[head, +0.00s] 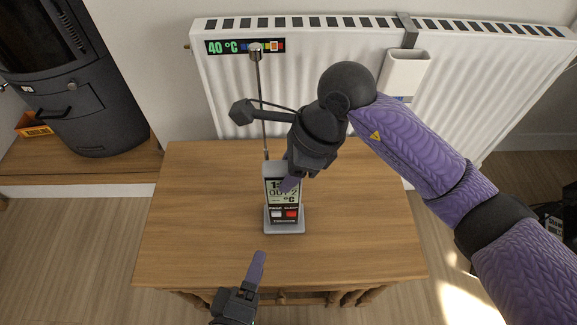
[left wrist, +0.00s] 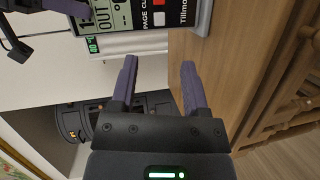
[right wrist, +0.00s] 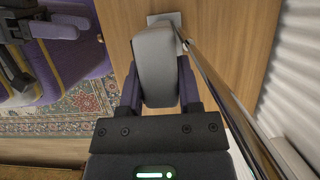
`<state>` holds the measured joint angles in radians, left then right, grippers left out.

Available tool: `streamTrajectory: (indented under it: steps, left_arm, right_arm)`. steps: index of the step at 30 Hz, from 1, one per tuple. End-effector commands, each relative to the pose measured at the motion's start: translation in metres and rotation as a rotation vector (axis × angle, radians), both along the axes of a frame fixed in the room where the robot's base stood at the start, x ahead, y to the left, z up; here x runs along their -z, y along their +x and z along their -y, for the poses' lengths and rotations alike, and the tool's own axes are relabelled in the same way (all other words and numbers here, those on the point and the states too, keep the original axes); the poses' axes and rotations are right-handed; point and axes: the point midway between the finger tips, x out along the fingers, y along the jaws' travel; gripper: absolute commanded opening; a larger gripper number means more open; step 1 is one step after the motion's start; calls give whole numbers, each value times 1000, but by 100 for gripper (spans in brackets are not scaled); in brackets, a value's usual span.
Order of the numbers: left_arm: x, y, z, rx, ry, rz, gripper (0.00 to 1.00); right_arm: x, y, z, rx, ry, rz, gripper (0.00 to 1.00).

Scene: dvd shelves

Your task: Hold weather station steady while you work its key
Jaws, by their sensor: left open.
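The weather station (head: 270,172) stands upright on the wooden table (head: 205,225), with a display, a white key (head: 277,214) and a red key (head: 292,214) below it. In the left wrist view its front (left wrist: 185,18) is at the top, with the white key (left wrist: 159,18) and red key (left wrist: 157,3) showing. My right gripper (head: 287,182) is shut on the station's upper body, one finger crossing the display. The right wrist view shows the grey body (right wrist: 156,60) between both fingers. My left gripper (head: 256,268) is open and empty, in front of the station; its fingers (left wrist: 158,85) point toward it.
A thin metal rod (head: 262,110) rises behind the station, close to my right gripper. A white radiator (head: 225,80) with a temperature strip (head: 225,46) stands behind the table. A dark stove (head: 75,90) is at the left. The tabletop around the station is clear.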

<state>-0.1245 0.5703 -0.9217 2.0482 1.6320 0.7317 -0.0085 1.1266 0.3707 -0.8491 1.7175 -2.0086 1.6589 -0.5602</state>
Motion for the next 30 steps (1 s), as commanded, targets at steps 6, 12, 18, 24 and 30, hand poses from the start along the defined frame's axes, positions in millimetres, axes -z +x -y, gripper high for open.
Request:
streamTrajectory:
  steps: [6, 12, 18, 24, 30]
  left_arm:
    - [0, 0, 0, 0, 0, 0, 59]
    - [0, 0, 0, 0, 0, 0, 50]
    - [0, 0, 0, 0, 0, 0, 8]
    - [0, 0, 0, 0, 0, 0, 0]
    - [0, 0, 0, 0, 0, 0, 0]
  right_arm:
    - [0, 0, 0, 0, 0, 0, 0]
    - [0, 0, 0, 0, 0, 0, 0]
    - [0, 0, 0, 0, 0, 0, 0]
    - [0, 0, 0, 0, 0, 0, 0]
    - [0, 0, 0, 0, 0, 0, 0]
